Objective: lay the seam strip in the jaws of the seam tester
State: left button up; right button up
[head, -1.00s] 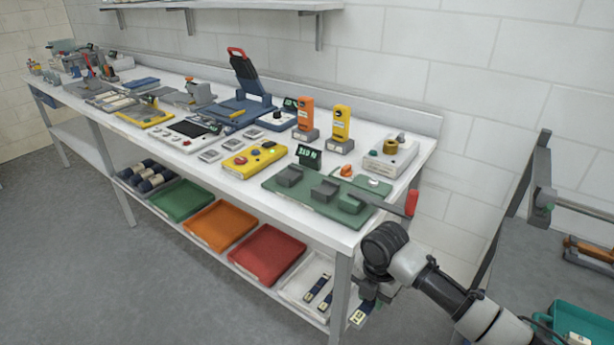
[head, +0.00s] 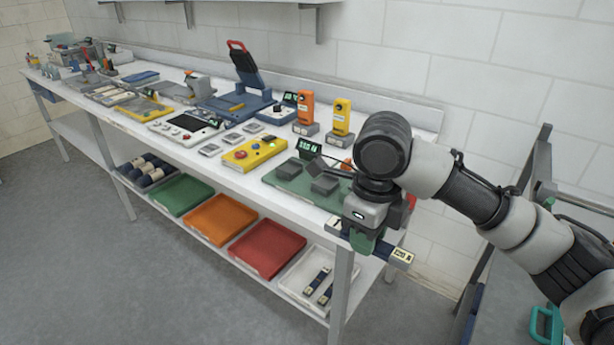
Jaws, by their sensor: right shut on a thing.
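My right gripper (head: 365,240) is shut on a seam strip (head: 399,255), a dark strip with pale labelled ends sticking out on both sides of the fingers. It is held in front of the near right corner of the table, at about the tabletop's edge. The seam tester (head: 285,182) is a green base with grey jaw blocks (head: 325,183) and a small dark display (head: 309,149) with green digits. My right arm hides its right part, including most of its lever. The strip is apart from the jaws. My left gripper is not in view.
A yellow box with buttons (head: 254,153) stands left of the tester. Orange (head: 305,112) and yellow (head: 342,117) upright devices stand behind it. On the lower shelf, a white tray (head: 290,287) holds two more strips, beside red (head: 267,250) and orange (head: 221,219) trays.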

aim_at(307, 175)
jog(key=i, duration=1)
